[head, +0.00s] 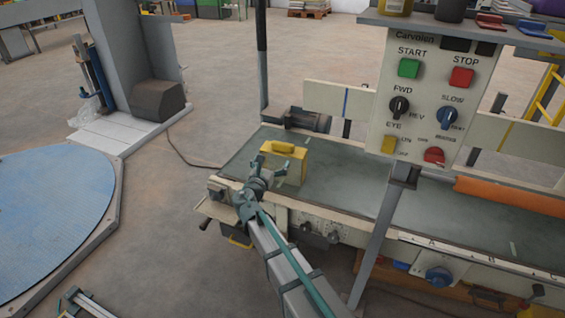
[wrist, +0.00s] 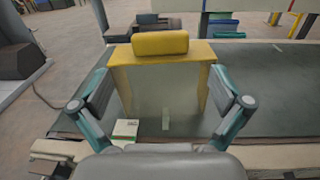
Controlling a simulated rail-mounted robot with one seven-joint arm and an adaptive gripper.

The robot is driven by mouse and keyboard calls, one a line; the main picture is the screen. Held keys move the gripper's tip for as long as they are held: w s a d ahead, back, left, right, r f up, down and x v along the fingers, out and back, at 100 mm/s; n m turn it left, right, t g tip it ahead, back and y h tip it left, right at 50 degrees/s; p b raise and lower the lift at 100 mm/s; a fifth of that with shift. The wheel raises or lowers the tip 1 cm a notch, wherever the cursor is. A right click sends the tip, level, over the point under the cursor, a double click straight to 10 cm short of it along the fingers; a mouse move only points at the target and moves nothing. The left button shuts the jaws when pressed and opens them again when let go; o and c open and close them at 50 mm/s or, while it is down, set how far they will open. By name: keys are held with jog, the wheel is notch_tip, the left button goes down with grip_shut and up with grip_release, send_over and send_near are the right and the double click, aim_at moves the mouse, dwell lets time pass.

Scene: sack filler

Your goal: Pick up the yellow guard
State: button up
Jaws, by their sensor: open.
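The yellow guard (head: 283,165) stands upright near the left end of the conveyor belt. It is a bridge-like piece with a yellow grip on top and a see-through or pale panel between its legs. In the wrist view the guard (wrist: 163,52) is straight ahead, with its grip (wrist: 160,43) uppermost. My gripper (head: 271,170) is open at the near side of the guard. In the wrist view its two fingers (wrist: 163,103) are spread to the left and right of the guard's legs. I cannot tell whether either finger touches it.
The conveyor belt (head: 350,193) runs right, with an orange roll (head: 510,197) on it. A control panel (head: 431,95) hangs on a post (head: 383,240) right of my arm. A small green-and-white box (wrist: 125,130) lies near my left finger. A round blue platform (head: 50,210) is at left.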

aim_at(282, 146)
jog(key=b+x, duration=0.1)
jog(key=x, duration=0.9)
jog(key=shift+w, duration=0.4)
jog(key=shift+r, duration=0.1)
jog(key=c, duration=1.4)
